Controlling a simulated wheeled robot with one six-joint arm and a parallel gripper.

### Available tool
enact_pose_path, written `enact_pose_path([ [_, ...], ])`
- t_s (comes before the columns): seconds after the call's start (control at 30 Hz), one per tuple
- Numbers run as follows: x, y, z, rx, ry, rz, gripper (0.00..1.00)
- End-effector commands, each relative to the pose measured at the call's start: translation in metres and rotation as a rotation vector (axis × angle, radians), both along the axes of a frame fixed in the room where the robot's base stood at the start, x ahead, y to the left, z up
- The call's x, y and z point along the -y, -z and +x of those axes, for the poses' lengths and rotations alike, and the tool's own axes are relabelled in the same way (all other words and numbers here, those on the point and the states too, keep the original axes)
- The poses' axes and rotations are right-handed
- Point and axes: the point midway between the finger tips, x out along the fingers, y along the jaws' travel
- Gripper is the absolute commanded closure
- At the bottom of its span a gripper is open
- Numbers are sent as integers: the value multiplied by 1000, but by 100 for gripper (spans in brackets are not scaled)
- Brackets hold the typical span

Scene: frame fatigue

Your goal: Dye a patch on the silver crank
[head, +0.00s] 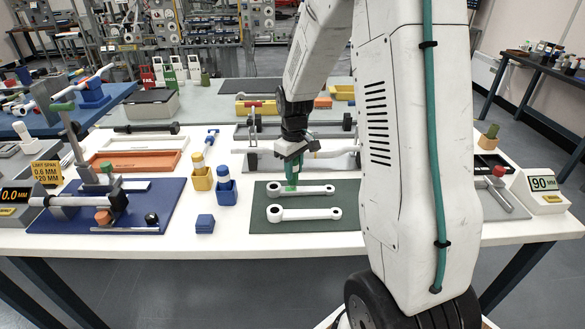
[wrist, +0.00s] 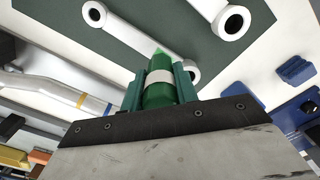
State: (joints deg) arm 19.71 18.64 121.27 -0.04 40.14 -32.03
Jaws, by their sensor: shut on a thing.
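Two silver cranks lie side by side on a dark green mat (head: 340,226), the far crank (head: 315,189) and the near crank (head: 308,213). My gripper (head: 293,166) is shut on a green dye pen with a white band (wrist: 159,78), above the far crank's left half. The pen points down, and its light green tip (wrist: 159,51) overlaps a crank bar in the wrist view. Bright green shows at the far crank's bar in the head view; I cannot tell whether it is the tip or dye, or whether they touch. The near crank's ring (wrist: 233,22) also shows in the wrist view.
A yellow holder (head: 202,183) and a blue holder (head: 226,194) with capped pens stand left of the mat, with a blue block (head: 205,224) in front. A grey tube frame (head: 335,162) lies just behind. A blue mat with a gauge fixture (head: 107,205) is further left.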

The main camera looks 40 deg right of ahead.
Motion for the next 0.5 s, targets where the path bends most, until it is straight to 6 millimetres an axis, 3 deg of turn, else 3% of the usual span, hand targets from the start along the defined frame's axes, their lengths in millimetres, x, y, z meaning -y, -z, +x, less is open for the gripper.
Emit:
enact_pose_path([
  [0.3, -17, -1, 3, 0, 5, 0, 93],
  [0.5, -26, -27, 6, 3, -10, 0, 93],
])
